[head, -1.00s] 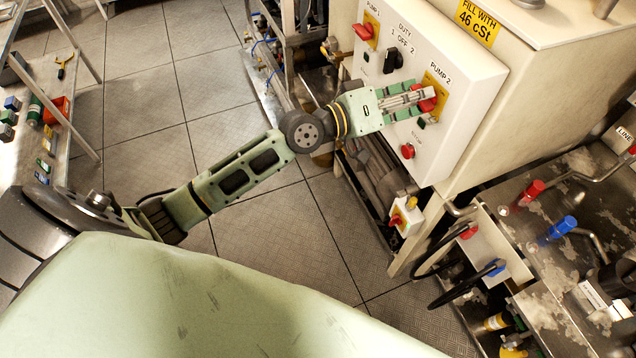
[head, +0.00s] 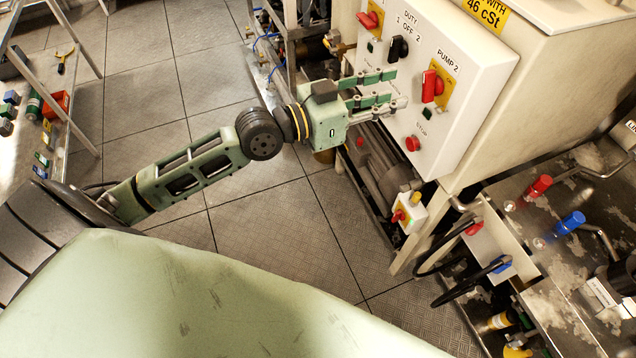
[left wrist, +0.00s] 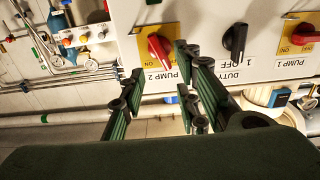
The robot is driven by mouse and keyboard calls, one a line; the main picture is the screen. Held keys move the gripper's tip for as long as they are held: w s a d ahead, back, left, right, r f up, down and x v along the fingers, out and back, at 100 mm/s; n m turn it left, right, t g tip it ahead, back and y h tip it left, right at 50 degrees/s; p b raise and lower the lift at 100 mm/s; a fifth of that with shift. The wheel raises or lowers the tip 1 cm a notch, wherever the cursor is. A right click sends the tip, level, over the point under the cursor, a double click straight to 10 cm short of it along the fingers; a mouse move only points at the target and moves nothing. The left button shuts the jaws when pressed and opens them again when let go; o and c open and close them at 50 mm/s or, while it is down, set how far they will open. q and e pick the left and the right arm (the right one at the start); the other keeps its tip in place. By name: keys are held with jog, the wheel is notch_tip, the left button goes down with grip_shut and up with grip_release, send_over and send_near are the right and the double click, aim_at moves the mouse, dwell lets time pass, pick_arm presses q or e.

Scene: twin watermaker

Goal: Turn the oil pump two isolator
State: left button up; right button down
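The oil pump two isolator is a red rotary handle (head: 430,86) on a yellow plate under the PUMP 2 label on the white panel. In the head view its grip runs roughly up and down the panel. It also shows in the left wrist view (left wrist: 160,47), upside down and slightly tilted. My left gripper (head: 399,88) is open, with its two fingers apart and nothing between them. It is left of the handle and clear of it. In the left wrist view the handle is beyond the open fingers (left wrist: 160,82). My right gripper is not in view.
The white panel (head: 455,125) also carries a black DUTY selector (head: 398,47), the red PUMP 1 handle (head: 368,19) and a red stop button (head: 412,143). Pipes and a motor lie below the panel. Valves with red and blue handles are at the right. The tiled floor is open at the left.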

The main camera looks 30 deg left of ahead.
pick_arm(q)
jog(key=a+f+n+g+y, duration=0.1)
jog(key=a+f, duration=0.3)
jog(key=f, duration=0.8)
jog(key=a+f+n+g+y, duration=0.1)
jog(key=a+f+y, duration=0.3)
jog(key=f, duration=0.8)
jog(key=s+a+f+n+y, duration=0.1)
jog(key=a+f+n+y, duration=0.2)
jog(key=f, duration=0.9)
jog(key=shift+a+f+g, duration=0.25)
jog(key=shift+a+g, duration=0.15)
jog(key=shift+a, duration=0.75)
jog(key=shift+r, duration=0.1)
